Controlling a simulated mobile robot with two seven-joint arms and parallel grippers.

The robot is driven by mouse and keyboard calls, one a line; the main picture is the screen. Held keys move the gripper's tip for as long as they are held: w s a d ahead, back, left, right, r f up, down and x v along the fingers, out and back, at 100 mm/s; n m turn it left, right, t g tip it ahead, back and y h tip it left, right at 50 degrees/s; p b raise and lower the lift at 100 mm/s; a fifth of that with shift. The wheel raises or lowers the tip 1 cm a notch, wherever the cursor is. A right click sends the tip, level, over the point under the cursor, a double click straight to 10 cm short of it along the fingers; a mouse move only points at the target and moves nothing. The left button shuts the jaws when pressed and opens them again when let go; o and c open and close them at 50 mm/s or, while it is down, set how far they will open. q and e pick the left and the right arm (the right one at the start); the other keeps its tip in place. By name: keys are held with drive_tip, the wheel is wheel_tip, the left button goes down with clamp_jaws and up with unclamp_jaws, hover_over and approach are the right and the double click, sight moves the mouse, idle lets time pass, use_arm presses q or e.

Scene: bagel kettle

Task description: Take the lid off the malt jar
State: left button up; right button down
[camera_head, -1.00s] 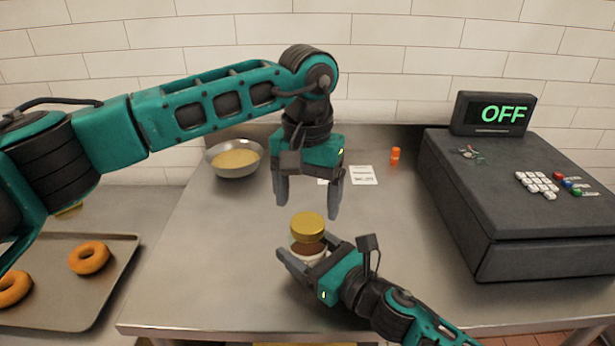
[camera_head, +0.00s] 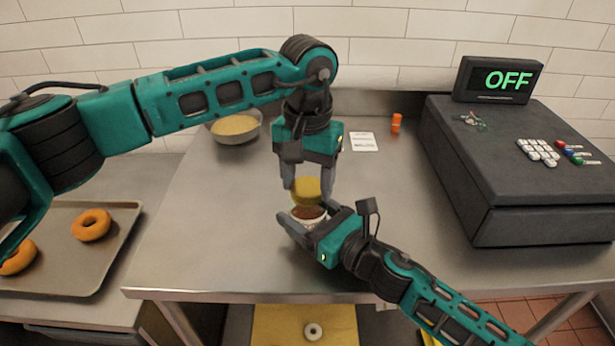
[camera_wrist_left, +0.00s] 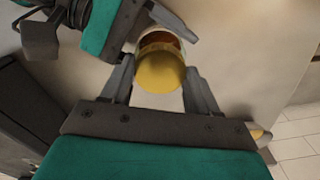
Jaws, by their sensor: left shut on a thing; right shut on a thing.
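The malt jar (camera_head: 308,213) stands near the front of the steel table, with reddish-brown showing under its gold lid (camera_head: 306,189). My left gripper (camera_head: 307,192) points down from above and is shut on the lid, one finger on each side. In the left wrist view the lid (camera_wrist_left: 160,72) sits between the fingertips, with the jar (camera_wrist_left: 165,40) just beyond it. I cannot tell whether lid and rim touch. My right gripper (camera_head: 304,214) reaches in from the front right and is shut around the jar's body, hiding part of it.
A metal bowl (camera_head: 236,136) of yellow contents, a white card (camera_head: 363,141) and a small orange bottle (camera_head: 396,123) are toward the back. A dark cash register (camera_head: 520,170) fills the right. A tray (camera_head: 60,276) of bagels is at left. Table left of the jar is clear.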

use_arm(q)
drive_tip(key=c, duration=0.4)
drive_tip(key=n, duration=1.1)
drive_tip(key=shift+n, duration=0.3)
drive_tip(key=n, duration=0.3)
drive_tip(key=shift+n, duration=0.4)
drive_tip(key=n, duration=0.3)
drive_tip(key=shift+r+n, duration=0.1)
drive_tip(key=shift+n, duration=0.3)
drive_tip(key=n, duration=0.3)
drive_tip(key=shift+n, duration=0.3)
drive_tip(key=n, duration=0.3)
drive_tip(key=shift+n, duration=0.4)
drive_tip(key=n, duration=0.3)
drive_tip(key=shift+n, duration=0.4)
drive_tip(key=n, duration=0.5)
drive_tip(key=shift+n, duration=0.3)
drive_tip(key=n, duration=1.8)
drive_tip(key=shift+r, duration=0.1)
